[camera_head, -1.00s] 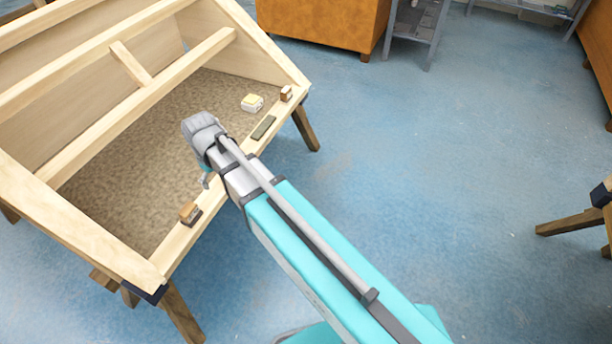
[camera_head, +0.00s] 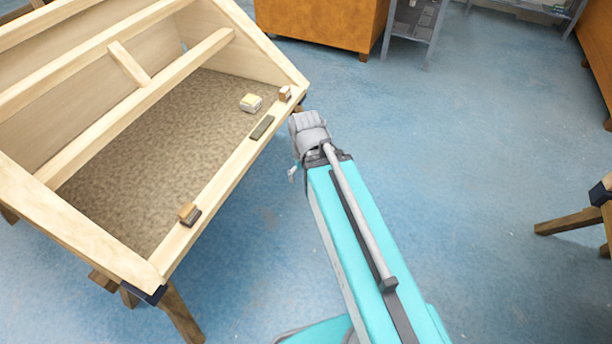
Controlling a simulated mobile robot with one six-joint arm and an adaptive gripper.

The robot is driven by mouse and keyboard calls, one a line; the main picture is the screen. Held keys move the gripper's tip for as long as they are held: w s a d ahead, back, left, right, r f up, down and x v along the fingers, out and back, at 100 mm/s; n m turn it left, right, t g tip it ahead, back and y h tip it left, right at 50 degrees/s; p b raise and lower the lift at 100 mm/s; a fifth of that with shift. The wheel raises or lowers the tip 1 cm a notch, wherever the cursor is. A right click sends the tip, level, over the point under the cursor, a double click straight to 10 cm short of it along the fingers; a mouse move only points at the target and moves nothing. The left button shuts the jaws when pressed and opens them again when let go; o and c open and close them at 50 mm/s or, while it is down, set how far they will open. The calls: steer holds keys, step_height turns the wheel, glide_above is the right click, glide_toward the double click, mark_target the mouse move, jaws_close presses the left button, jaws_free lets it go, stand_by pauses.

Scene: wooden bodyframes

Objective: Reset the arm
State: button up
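My arm (camera_head: 365,235), teal with a grey end, reaches up from the bottom right. Its grey wrist end (camera_head: 308,130) is over the blue floor, just right of the wooden frame's front edge. The fingers of my gripper are hidden beneath or behind the wrist; only a small light part shows at its left side. Whether it is open or shut does not show.
The wooden bodyframe (camera_head: 190,232) fills the left. On it are a brown block (camera_head: 189,213), a dark green strip (camera_head: 262,127), a yellow-topped block (camera_head: 251,102) and a small brown-white block (camera_head: 285,93). Wooden legs (camera_head: 570,222) stand at the right. Floor between is clear.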

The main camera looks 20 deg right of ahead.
stand_by(0.3)
step_height(320, 180, up, 5)
steer(key=p, duration=0.5)
steer(key=shift+r, duration=0.2)
stand_by(1.3)
steer(key=w+a+n, duration=0.2)
steer(key=a+n, duration=0.1)
steer(key=a, duration=0.9)
steer(key=w+a+f+n+b, duration=0.1)
steer(key=w+a+n, duration=0.1)
steer(key=a, duration=1)
steer(key=w+a+f+n, duration=0.1)
steer(key=a+n, duration=0.4)
steer(key=a, duration=0.7)
steer(key=shift+w+b, duration=0.35)
steer(key=shift+w, duration=0.25)
steer(key=shift+a+f, duration=0.1)
steer(key=shift+f, duration=0.05)
